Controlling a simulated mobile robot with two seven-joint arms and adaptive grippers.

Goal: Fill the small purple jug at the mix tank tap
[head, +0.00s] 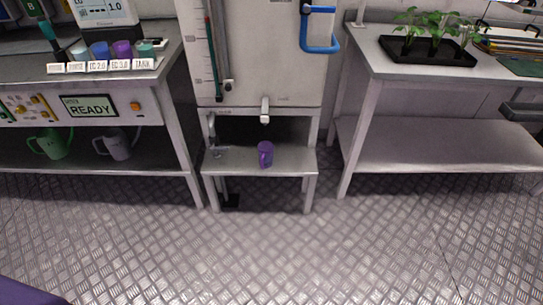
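The small purple jug (265,154) stands upright on a low metal stand (228,160) in front of the mix tank (265,60). The white tap (265,110) sticks out low on the tank's front, above the jug and apart from it. No stream of liquid shows. The inside of the jug is too small to make out. Neither of my grippers shows in the head view.
A bench at the left carries several small cups (122,49) and a READY display (89,106); green (52,143) and grey (117,144) jugs sit on its lower shelf. A right table (400,70) holds a seedling tray (428,54). The metal floor (270,250) ahead is clear.

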